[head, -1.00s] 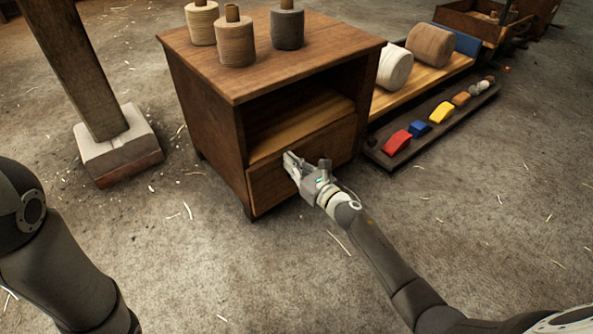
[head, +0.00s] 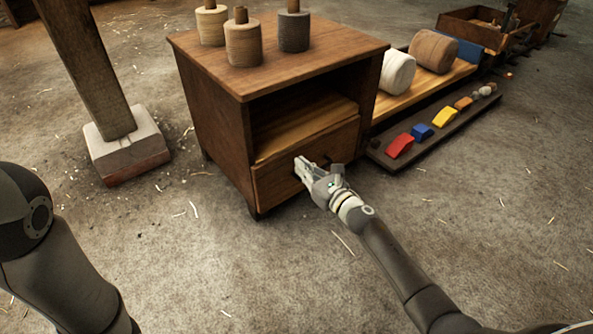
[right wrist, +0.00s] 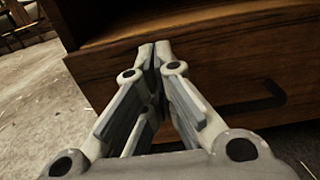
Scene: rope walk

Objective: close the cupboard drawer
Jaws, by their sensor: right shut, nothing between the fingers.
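The wooden cupboard (head: 215,110) stands upright with an open shelf space above its drawer (head: 275,185). The drawer front looks flush or nearly flush with the cupboard's front; I cannot tell whether a small gap is left. My right gripper (head: 300,165) is shut and empty, its fingertips at the drawer front, touching or very close. In the right wrist view the shut fingertips (right wrist: 155,50) point at the drawer front (right wrist: 215,75), left of its dark handle (right wrist: 255,103). My left gripper is out of view; only part of that arm shows at the left.
Several thread spools (head: 243,42) stand on the cupboard top. A wooden post on a stone base (head: 125,145) is at the left. A low bench with large rolls (head: 433,50) and a dark rack of coloured blocks (head: 400,146) lie to the right. The front floor is clear apart from straw.

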